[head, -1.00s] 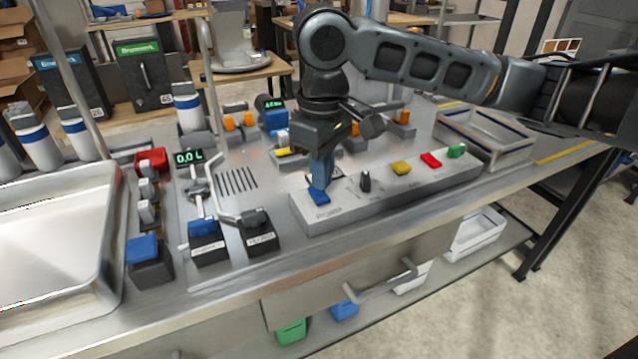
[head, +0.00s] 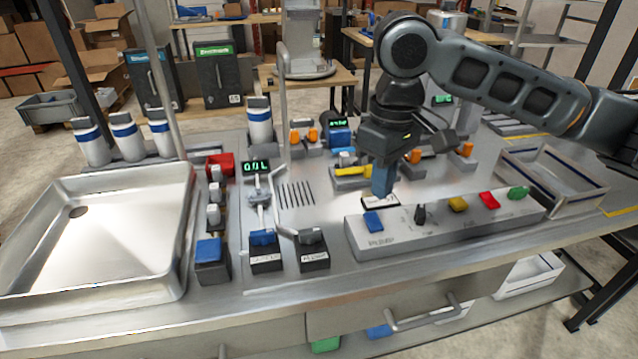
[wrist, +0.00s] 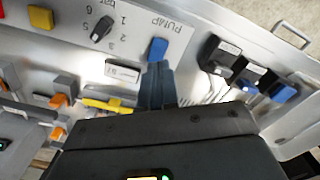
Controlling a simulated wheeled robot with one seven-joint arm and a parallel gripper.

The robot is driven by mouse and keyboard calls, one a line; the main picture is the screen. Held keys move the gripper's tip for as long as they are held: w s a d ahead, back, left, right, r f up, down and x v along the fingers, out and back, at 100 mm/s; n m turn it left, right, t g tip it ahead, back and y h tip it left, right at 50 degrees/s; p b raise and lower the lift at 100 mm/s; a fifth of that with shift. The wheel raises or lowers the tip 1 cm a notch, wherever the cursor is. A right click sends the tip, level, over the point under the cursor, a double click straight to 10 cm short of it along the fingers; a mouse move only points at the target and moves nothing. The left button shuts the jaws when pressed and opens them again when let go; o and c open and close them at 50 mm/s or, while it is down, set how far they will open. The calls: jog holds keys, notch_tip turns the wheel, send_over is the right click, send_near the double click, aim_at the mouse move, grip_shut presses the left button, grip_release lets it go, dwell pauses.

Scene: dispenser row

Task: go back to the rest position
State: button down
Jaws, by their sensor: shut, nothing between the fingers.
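My gripper (head: 382,188) points down in the head view, just above and behind the control panel (head: 440,228). Its fingers are together with nothing between them. The blue pump switch (head: 373,221) sits at the panel's left end, a little in front of the fingertips and apart from them in the head view. In the wrist view my fingers (wrist: 158,72) appear close to the blue switch (wrist: 158,48); the gap there is hard to judge.
A black knob (head: 420,213) and yellow, red and green buttons line the panel. A steel sink (head: 90,240) lies left, with black blocks bearing levers (head: 264,252) between. A tray (head: 555,180) stands right. Orange-handled valves (head: 313,136) are behind. A display (head: 256,166) reads 0.0 L.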

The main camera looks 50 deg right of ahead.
jog(key=w+a+r+m+t+y, duration=0.1)
jog(key=w+a+r+t+y, duration=0.3)
jog(key=a, duration=0.6)
jog(key=w+a+r+t+y, duration=0.3)
jog(key=w+a+t, duration=0.25)
jog(key=a, duration=0.45)
jog(key=w+a+r+m+t+y, duration=0.1)
jog(key=w+a+r+t+y, duration=0.3)
jog(key=a, duration=0.5)
jog(key=s+d+f+m+t+h, duration=0.3)
jog(key=s+f+m+h, duration=0.2)
jog(key=s+f+h, duration=0.95)
jog(key=s+d+f+n+y, duration=0.1)
jog(key=s+d+n, duration=0.1)
jog(key=s, duration=0.5)
jog(key=s+d+f+n+g+y, duration=0.1)
jog(key=s+d+f+n, duration=0.1)
jog(key=s, duration=0.6)
jog(key=s+d+f+n+y, duration=0.1)
jog(key=s+d+n, duration=0.2)
jog(key=s, duration=0.4)
jog(key=shift+s+f+n+g, duration=0.3)
jog(key=shift+n+g, duration=0.05)
jog(key=shift+n, duration=0.05)
